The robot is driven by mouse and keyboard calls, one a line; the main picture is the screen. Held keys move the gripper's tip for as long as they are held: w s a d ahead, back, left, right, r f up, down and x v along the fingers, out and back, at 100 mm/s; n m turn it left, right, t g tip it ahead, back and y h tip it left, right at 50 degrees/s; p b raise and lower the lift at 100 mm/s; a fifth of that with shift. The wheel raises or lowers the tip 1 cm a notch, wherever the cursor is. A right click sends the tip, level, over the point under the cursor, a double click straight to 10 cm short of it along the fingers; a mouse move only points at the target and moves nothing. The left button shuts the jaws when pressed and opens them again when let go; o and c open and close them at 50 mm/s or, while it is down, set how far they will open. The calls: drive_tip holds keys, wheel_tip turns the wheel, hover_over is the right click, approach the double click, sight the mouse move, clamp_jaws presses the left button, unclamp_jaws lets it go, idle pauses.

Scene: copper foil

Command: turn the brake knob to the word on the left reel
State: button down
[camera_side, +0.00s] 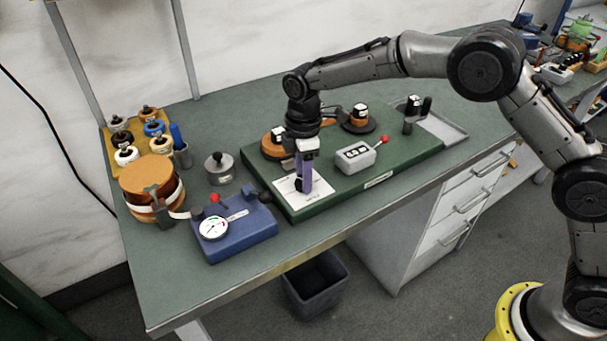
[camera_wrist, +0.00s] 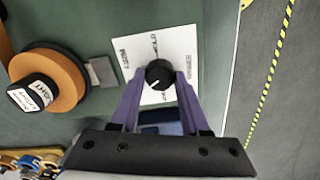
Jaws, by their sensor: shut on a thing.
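My gripper (camera_side: 302,187) points down with its purple fingers at the white card (camera_side: 288,192) on the green board. In the wrist view, the fingers of my gripper (camera_wrist: 159,85) are shut on the black brake knob (camera_wrist: 160,72), one on each side. A short white pointer mark on the knob faces the lower left. The white card (camera_wrist: 184,45) carries words around the knob, too small to read surely; the fingers partly hide its lower part. The left reel (camera_side: 270,149) is orange, partly behind my gripper. In the wrist view, this orange reel (camera_wrist: 68,72) bears a tag that seems to read LIGHT.
A second reel (camera_side: 371,127) stands farther right on the green board (camera_side: 400,150). A grey box with a red-knobbed lever (camera_side: 355,158) is right of my gripper. A blue gauge box (camera_side: 245,238) stands at the front left, near a copper roll (camera_side: 140,178). Bare bench lies at the front left.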

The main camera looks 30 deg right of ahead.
drive_tip(key=shift+r, duration=0.15)
drive_tip(key=shift+c, duration=1.9)
unclamp_jaws()
wheel_tip(320, 180, up, 14)
